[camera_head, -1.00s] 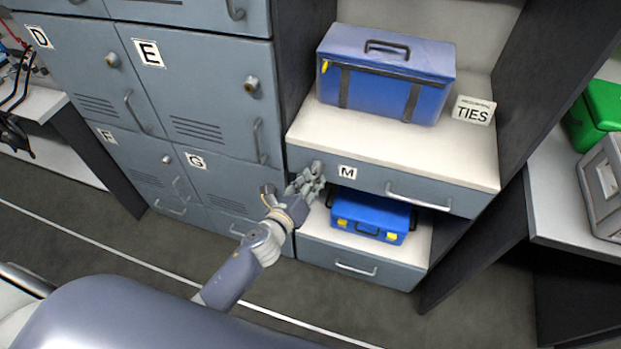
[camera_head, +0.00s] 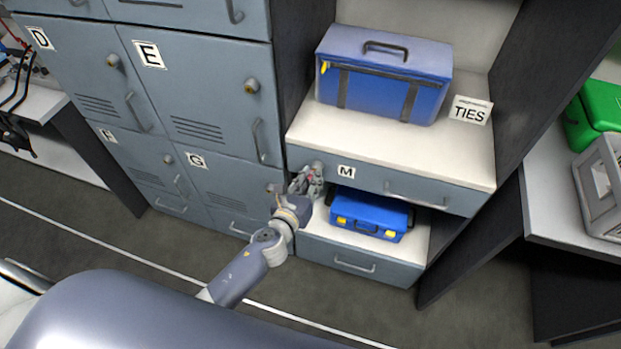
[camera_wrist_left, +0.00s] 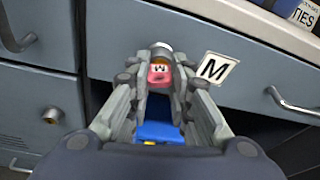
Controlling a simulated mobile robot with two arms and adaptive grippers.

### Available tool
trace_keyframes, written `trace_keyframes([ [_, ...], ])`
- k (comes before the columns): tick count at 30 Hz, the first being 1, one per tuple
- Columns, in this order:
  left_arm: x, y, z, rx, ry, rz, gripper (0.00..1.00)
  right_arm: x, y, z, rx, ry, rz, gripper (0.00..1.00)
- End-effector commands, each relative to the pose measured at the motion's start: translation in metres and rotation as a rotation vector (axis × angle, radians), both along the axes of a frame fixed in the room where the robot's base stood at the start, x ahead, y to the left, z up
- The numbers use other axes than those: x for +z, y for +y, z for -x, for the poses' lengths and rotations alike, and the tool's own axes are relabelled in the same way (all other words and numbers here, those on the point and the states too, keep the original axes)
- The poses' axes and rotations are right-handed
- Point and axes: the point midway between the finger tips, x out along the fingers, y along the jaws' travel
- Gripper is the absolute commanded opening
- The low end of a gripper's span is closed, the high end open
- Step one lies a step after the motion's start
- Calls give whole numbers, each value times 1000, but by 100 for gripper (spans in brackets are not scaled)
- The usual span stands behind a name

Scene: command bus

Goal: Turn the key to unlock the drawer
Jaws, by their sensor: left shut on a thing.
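The drawer (camera_head: 385,180) marked M is closed, under the white shelf top, with a bar handle (camera_head: 415,202) to the right of its label. My left gripper (camera_head: 308,180) is at the left end of the drawer front, beside the M label. In the left wrist view its fingers (camera_wrist_left: 160,85) are shut on a small pinkish-red key (camera_wrist_left: 160,73). The key is in front of a round metal lock (camera_wrist_left: 161,50) left of the M label (camera_wrist_left: 215,68). The fingers partly hide the key and lock. My right gripper is out of view.
A large blue bag (camera_head: 383,80) and a TIES sign (camera_head: 470,110) stand on the shelf top. A blue case (camera_head: 368,215) sits in the open space below the drawer. Grey lockers (camera_head: 205,100) are close on the left. The floor in front is clear.

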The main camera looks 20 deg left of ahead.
Motion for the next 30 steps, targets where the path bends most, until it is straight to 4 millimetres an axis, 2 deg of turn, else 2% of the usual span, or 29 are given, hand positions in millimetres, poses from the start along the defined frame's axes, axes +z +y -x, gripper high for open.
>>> trace_keyframes([
  [9,3,-1,-1,1,-10,-251,2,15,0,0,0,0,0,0],
  [23,3,-2,-1,0,-12,-323,2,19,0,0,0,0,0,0],
  [24,3,-2,-1,1,-13,-345,21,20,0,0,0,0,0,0],
  [27,1,-2,-1,2,-13,-339,43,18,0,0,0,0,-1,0],
  [30,1,-2,0,2,-13,-338,43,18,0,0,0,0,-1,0],
])
